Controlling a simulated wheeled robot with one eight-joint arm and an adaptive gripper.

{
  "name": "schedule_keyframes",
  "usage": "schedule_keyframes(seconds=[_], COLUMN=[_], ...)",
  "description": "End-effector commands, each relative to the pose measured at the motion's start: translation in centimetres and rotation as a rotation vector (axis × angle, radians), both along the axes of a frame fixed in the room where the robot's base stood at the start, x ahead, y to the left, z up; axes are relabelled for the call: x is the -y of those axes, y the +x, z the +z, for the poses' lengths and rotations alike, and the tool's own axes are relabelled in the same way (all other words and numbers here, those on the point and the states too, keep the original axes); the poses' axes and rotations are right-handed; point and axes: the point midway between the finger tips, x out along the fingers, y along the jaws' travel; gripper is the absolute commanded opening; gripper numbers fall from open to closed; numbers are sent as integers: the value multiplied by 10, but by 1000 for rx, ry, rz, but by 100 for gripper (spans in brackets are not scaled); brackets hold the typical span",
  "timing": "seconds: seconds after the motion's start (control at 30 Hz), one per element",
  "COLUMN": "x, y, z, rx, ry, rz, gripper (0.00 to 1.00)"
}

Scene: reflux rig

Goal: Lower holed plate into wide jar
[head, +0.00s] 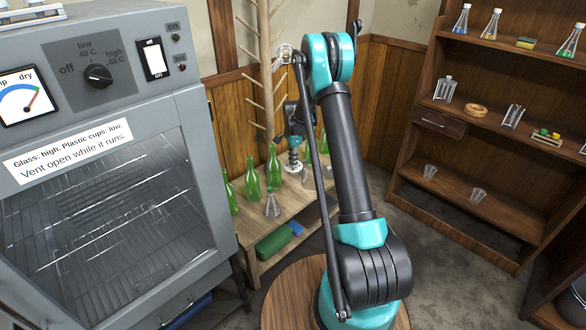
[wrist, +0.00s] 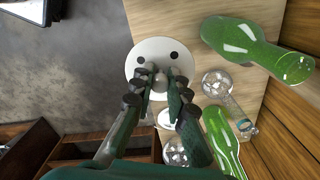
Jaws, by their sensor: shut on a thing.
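My gripper (wrist: 160,92) is shut on the knob in the middle of the white holed plate (wrist: 148,55). Two dark holes show in the plate beyond my fingers. In the head view my gripper (head: 293,143) points down over the wooden bench, with the white plate (head: 292,168) beneath it. I cannot tell if the plate touches anything below. Clear glassware (wrist: 174,152) shows at the lower middle of the wrist view, partly behind my fingers. I cannot tell whether it is the wide jar.
Green bottles (head: 273,167) stand close around the plate on the bench (head: 246,222). A clear flask (head: 272,205) stands near the bench's front edge. A wooden peg rack (head: 265,70) rises behind. A grey oven (head: 110,150) stands at left, and shelves (head: 490,125) at right.

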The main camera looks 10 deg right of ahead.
Motion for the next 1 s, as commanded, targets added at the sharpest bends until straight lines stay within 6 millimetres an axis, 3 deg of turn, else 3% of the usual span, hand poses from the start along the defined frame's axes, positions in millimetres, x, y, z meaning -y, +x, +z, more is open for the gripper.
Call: schedule_keyframes(seconds=[0.53, 1.0], x=[0, 0], y=[0, 0], z=[6, 31], rx=[0, 0], ry=[0, 0], rz=[0, 0], gripper=[0, 0])
